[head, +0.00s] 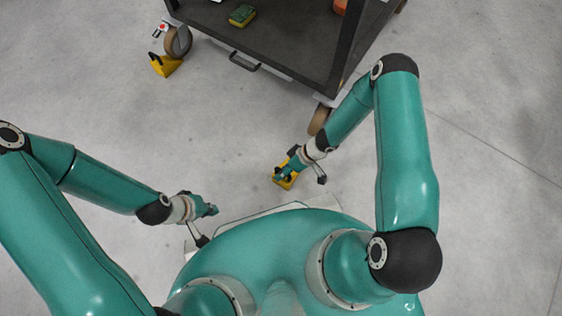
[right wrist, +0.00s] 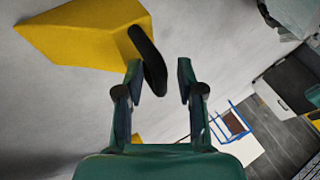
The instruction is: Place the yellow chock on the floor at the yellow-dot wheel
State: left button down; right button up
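A yellow chock (head: 284,183) is at my right gripper (head: 289,172), in front of the cart. In the right wrist view the chock (right wrist: 85,32) fills the upper left, with a black bar-like part (right wrist: 148,58) sticking out of it. My right gripper (right wrist: 159,78) has its fingers apart there; the black part lies between them, nearer the left finger. I cannot tell whether the chock touches the floor. The near cart wheel (head: 319,120) is brown and partly hidden by my right arm; no yellow dot shows on it. My left gripper (head: 210,210) is away to the left, its fingers unclear.
The dark cart (head: 285,55) stands at the top, with a green-yellow sponge (head: 242,15) on its shelf. Another yellow chock (head: 165,65) sits by the left wheel (head: 178,41), beside a red-dot marker (head: 161,27). The grey floor (head: 220,125) between is clear.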

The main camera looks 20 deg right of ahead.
jog(key=shift+r, duration=0.1)
jog(key=p+v, duration=0.5)
jog(key=v, duration=0.7)
jog(key=s+a+r+m+t, duration=0.1)
jog(key=a+r+m, duration=0.4)
jog(key=a+r, duration=0.15)
jog(key=s+r+m+h, duration=0.1)
jog(key=s+m+h, duration=0.2)
jog(key=s, duration=0.3)
jog(key=shift+s+a+r+g, duration=0.25)
jog(key=shift+s+g, duration=0.1)
jog(key=shift+g, duration=0.05)
notch_tip(320, 180, up, 34)
jog(key=p, duration=3.4)
